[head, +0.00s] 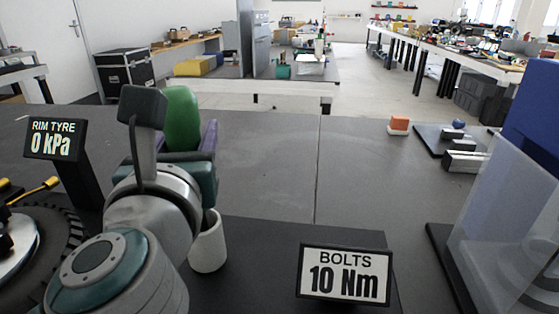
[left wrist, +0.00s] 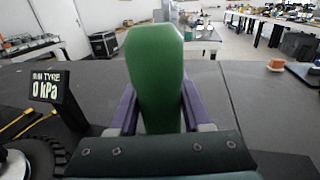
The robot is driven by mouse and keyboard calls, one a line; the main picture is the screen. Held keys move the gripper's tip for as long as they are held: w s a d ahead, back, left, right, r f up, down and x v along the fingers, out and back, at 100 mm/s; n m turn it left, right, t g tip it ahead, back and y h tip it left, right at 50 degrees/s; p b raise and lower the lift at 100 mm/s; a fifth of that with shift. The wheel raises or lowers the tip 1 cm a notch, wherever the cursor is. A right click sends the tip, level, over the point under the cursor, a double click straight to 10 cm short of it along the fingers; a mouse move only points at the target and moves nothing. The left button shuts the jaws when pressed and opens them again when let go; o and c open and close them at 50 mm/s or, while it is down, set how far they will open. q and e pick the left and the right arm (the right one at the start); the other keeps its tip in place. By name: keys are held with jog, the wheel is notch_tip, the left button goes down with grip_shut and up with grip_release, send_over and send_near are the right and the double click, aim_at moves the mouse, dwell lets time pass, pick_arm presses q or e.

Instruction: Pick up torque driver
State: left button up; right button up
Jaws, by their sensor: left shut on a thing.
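A green rounded handle (head: 183,118), which looks like the torque driver, stands up between the purple fingers of my left gripper (head: 188,140). In the left wrist view the green handle (left wrist: 156,75) fills the middle, with one purple finger at each side. My left gripper is shut on it. Its lower part is hidden behind my gripper and wrist. A white cup (head: 208,243) stands on the table just below and beside my wrist. I cannot tell whether the driver touches the cup. My right gripper is not in view.
A sign reading "BOLTS 10 Nm" (head: 345,274) stands at the front. A "RIM TYRE 0 kPa" sign (head: 56,140) and a wheel (head: 45,245) are at left. A translucent panel (head: 505,220) is at right. The grey table's (head: 275,165) middle is clear.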

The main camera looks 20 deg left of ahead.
pick_arm(q)
grip_shut()
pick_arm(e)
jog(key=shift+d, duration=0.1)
pick_arm(q)
jog(key=shift+r, duration=0.1)
notch_tip(320, 180, up, 29)
jog(key=p, duration=2.1)
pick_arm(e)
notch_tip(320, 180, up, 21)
